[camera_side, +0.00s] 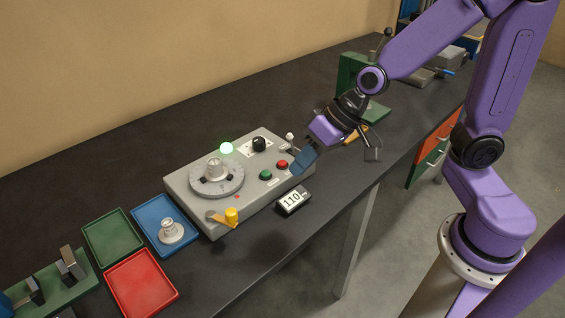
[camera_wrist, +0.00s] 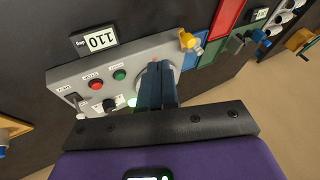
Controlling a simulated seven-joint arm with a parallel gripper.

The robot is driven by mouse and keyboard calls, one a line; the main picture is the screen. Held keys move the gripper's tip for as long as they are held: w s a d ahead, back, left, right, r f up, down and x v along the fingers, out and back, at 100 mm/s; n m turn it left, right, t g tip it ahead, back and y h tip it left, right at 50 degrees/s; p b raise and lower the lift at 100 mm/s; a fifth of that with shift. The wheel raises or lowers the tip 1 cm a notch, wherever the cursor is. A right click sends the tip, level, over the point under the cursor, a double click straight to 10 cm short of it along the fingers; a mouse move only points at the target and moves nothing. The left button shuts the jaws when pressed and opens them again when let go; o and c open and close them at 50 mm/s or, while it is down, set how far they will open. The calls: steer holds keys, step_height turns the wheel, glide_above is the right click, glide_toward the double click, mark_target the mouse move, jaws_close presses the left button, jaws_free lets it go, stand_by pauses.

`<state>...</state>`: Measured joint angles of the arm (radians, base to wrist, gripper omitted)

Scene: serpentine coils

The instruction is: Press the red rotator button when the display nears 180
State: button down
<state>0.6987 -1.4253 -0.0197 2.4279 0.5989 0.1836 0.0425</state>
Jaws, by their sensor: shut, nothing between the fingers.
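The red button (camera_side: 282,164) is on the right part of the grey control box's top, beside a green button (camera_side: 265,175). In the wrist view the red button (camera_wrist: 96,84) is left of my fingers. The display (camera_side: 293,200) stands at the box's front right and reads 110; it shows upside down in the wrist view (camera_wrist: 100,39). My gripper (camera_side: 303,160) is shut and empty, above the box's right end, close to the red button in the side view. In the wrist view its blue fingers (camera_wrist: 156,88) partly hide the round dial (camera_side: 216,178).
The grey box (camera_side: 200,219) also carries a black knob (camera_side: 259,144), a lit green lamp (camera_side: 226,148), a toggle lever (camera_side: 290,140) and a yellow handle (camera_side: 231,215). Green (camera_side: 113,238), blue (camera_side: 148,208) and red (camera_side: 141,283) trays lie left. Dark bench is clear behind the box.

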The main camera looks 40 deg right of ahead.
steer(key=w+d+m+t+h, duration=0.1)
steer(key=w+d+m+t, duration=0.2)
steer(key=w, duration=0.4)
steer(key=m+t+h, duration=0.2)
steer(key=m+h, duration=0.2)
steer(key=m, duration=0.2)
glide_above(286, 163)
steer(key=shift+f+y, duration=0.3)
steer(key=shift+f, duration=0.15)
steer(key=shift+a+f, duration=0.1)
steer(key=shift+f, duration=4.3)
steer(key=shift+f, duration=0.15)
steer(key=shift+f, duration=0.3)
